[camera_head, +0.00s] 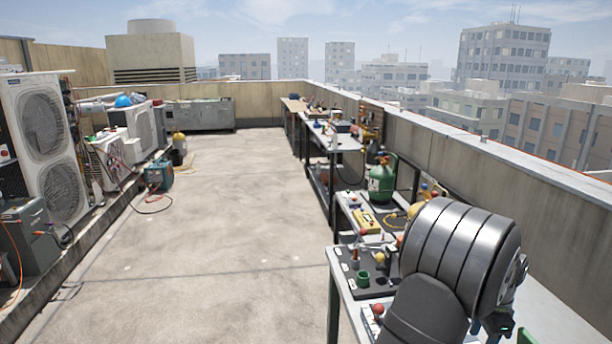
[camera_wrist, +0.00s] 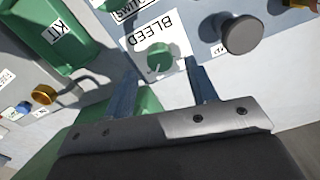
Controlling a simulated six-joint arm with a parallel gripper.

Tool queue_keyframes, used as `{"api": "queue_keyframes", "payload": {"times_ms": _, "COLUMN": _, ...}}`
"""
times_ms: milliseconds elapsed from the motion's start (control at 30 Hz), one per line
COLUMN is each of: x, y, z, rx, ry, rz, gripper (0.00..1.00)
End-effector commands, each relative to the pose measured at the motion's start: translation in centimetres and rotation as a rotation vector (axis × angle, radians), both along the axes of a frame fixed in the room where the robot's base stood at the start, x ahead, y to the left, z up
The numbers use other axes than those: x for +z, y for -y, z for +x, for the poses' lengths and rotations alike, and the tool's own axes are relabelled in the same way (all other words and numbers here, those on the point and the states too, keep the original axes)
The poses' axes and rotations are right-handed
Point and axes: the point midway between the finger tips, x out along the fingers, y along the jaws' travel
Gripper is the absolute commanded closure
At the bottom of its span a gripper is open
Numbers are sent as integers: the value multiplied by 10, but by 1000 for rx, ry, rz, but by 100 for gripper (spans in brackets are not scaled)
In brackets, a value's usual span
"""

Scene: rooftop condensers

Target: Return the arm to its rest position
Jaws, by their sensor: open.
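My gripper (camera_wrist: 162,71) shows in the wrist view with its two fingers apart and nothing held between them. A green knob (camera_wrist: 159,57) on a plate labelled BLEED (camera_wrist: 137,40) lies just beyond the fingertips, roughly between them. I cannot tell whether a finger touches it. In the head view my grey arm bends over the near bench (camera_head: 345,293) at the lower right. It hides much of that bench, and the fingers cannot be made out there.
The wrist view also shows a green container labelled KIT (camera_wrist: 48,30), a black round knob (camera_wrist: 242,33) and a brass knob (camera_wrist: 43,95). A green cylinder (camera_head: 381,183) stands farther along the benches by the parapet.

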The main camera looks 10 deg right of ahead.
Motion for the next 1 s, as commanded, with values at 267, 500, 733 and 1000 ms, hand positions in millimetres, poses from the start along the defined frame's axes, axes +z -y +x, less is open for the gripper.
{"api": "queue_keyframes", "payload": {"times_ms": 267, "x": -31, "y": 0, "z": 0, "rx": 0, "ry": 0, "rz": 0, "gripper": 48}}
{"api": "queue_keyframes", "payload": {"times_ms": 500, "x": -34, "y": 0, "z": 0, "rx": 1, "ry": 0, "rz": 0, "gripper": 48}}
{"api": "queue_keyframes", "payload": {"times_ms": 733, "x": -32, "y": 0, "z": 0, "rx": 1, "ry": 0, "rz": 0, "gripper": 48}}
{"api": "queue_keyframes", "payload": {"times_ms": 1000, "x": 0, "y": 1, "z": 1, "rx": 0, "ry": 2, "rz": -4, "gripper": 48}}
